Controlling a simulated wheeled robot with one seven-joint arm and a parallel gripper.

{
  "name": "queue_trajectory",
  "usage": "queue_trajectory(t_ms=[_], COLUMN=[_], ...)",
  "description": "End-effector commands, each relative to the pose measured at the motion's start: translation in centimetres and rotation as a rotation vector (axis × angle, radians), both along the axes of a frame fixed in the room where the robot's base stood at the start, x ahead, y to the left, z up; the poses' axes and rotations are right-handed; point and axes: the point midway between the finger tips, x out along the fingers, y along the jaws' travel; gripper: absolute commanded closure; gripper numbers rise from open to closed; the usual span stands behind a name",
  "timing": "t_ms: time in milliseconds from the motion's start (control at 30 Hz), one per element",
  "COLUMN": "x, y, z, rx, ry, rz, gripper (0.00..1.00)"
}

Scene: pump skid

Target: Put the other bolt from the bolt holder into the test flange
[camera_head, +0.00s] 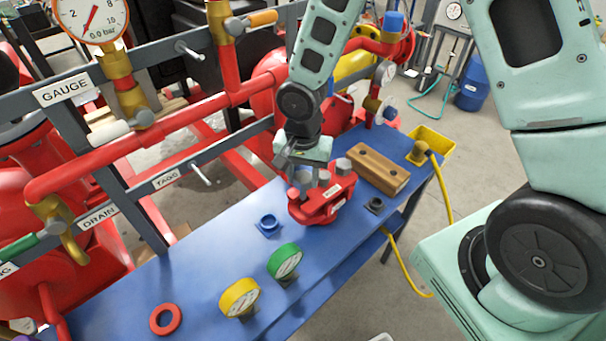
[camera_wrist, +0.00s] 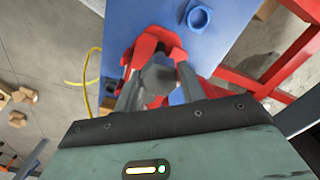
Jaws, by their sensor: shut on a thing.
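The red test flange (camera_head: 314,212) stands on the blue bench, with a grey bolt head (camera_head: 343,166) showing at its upper right. My gripper (camera_head: 303,181) is over the left part of the flange, pointing down. In the wrist view, my gripper (camera_wrist: 160,84) is shut on a grey bolt (camera_wrist: 157,77), with a finger on each side of its head. Red flange parts show just beyond it. The bolt's lower end is hidden, so I cannot tell how deep it sits in the flange. The wooden bolt holder (camera_head: 376,171) shows two dark, empty-looking holes.
Red pipes and grey rails run behind. A yellow bin (camera_head: 432,141) is beyond the right end.

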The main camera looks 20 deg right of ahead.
Motion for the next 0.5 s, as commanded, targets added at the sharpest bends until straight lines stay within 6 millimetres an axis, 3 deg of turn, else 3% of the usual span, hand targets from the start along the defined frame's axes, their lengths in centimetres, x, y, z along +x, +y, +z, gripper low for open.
queue_trajectory(t_ms=[500], x=[0.0], y=[-0.02], z=[-0.4], rx=[0.0], ry=[0.0], rz=[0.0], gripper=[0.84])
